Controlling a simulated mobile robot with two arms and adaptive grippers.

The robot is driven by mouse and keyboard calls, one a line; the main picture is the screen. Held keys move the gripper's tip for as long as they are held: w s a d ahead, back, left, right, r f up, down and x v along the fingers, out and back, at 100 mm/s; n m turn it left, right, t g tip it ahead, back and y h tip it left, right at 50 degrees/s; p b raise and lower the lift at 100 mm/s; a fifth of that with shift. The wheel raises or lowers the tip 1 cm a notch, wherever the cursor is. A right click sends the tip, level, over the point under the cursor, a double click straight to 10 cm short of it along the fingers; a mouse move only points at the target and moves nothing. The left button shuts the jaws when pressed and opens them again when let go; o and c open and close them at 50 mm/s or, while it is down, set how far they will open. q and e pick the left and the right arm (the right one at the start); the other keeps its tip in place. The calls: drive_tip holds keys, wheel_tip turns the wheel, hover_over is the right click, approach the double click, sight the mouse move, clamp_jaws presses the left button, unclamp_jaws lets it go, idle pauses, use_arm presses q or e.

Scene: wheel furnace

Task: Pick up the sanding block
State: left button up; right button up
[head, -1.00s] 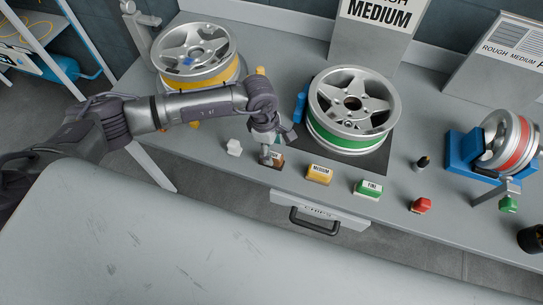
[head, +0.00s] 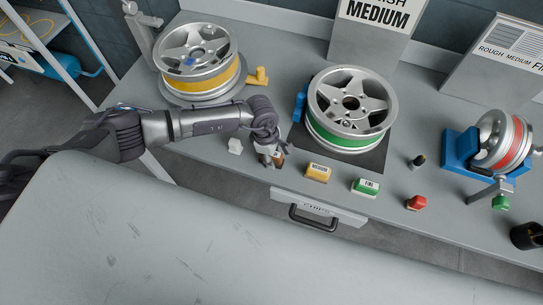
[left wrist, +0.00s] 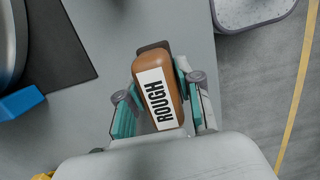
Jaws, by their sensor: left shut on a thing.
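My left gripper (head: 270,159) is at the near side of the bench, shut on a brown sanding block (head: 280,159), which it mostly hides in the head view. In the left wrist view the block (left wrist: 159,100) sits between the teal pads of the left gripper (left wrist: 157,85), with its white "ROUGH" label facing the camera. I cannot tell for sure whether the block is clear of the bench. A yellow "MEDIUM" block (head: 318,173) and a green "FINE" block (head: 365,187) stand to its right. My right gripper is not in view.
A wheel with a green band (head: 350,110) stands on a dark mat behind the blocks. A yellow-banded wheel (head: 197,64) is at the back left. A drawer (head: 317,207) is below the bench edge.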

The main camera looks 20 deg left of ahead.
sight(276, 157)
use_arm(q)
clamp_jaws()
drive_tip(key=shift+r, duration=0.15)
drive_tip(key=shift+r, duration=0.25)
drive_tip(key=r, duration=0.1)
drive_tip(key=r+b, duration=0.1)
drive_tip(key=d+r+b, duration=0.1)
drive_tip(key=shift+s+r, duration=0.3)
drive_tip(key=shift+s, duration=0.05)
drive_tip(key=s+d+r+b, duration=0.3)
drive_tip(key=s+d+r, duration=0.3)
drive_tip(key=d, duration=0.2)
drive_tip(key=shift+s+r, duration=0.35)
drive_tip(key=shift+s, duration=0.05)
